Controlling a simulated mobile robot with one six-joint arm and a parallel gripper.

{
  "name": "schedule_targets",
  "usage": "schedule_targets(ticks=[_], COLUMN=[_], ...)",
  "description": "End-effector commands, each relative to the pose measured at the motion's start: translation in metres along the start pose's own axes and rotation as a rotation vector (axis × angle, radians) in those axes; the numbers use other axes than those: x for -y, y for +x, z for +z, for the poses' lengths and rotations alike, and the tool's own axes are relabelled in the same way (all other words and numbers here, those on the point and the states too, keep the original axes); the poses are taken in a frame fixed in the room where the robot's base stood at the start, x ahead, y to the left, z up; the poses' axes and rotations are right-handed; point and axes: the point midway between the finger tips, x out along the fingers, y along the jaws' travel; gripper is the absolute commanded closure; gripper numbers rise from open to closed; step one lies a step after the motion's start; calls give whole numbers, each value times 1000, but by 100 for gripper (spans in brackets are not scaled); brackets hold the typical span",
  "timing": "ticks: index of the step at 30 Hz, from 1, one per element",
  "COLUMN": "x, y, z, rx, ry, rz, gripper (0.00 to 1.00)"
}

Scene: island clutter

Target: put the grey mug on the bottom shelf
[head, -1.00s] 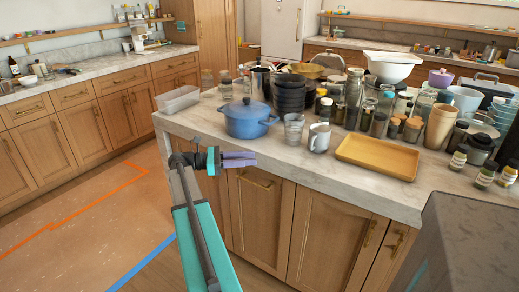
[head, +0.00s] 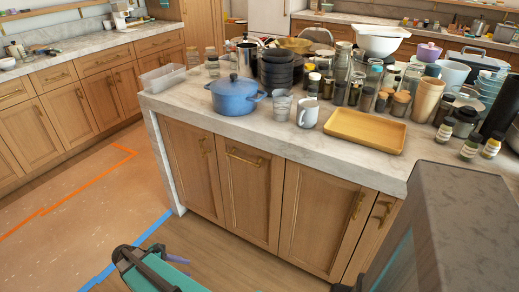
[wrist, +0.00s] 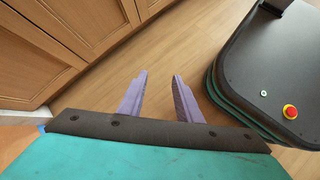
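A light grey mug (head: 308,113) stands upright on the marble island top, near its front edge, with its handle to the left. It is between a clear glass (head: 281,105) and a yellow tray (head: 366,131). My gripper (wrist: 160,76) is open and empty in the wrist view, its two purple fingers apart over the wooden floor.
A blue pot (head: 235,97) stands left of the glass, and many jars and black bowls (head: 280,75) crowd behind the mug. The island's cabinet doors (head: 250,195) are closed. The floor (head: 75,225) on the left is clear. My own base shows in the wrist view.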

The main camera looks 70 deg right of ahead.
Motion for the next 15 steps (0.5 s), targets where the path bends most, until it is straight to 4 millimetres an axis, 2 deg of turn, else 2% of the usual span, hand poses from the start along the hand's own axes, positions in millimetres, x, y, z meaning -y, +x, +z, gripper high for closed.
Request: schedule_targets(ticks=[1, 6, 12, 15], x=[29, 117, 220, 261], y=[3, 13, 22, 25], z=[-12, -48, -70, -74], rx=[-28, -116, -168, -174], ry=[12, 97, 215, 274], rz=[-23, -133, -282, -351], gripper=[68, 68, 68, 68])
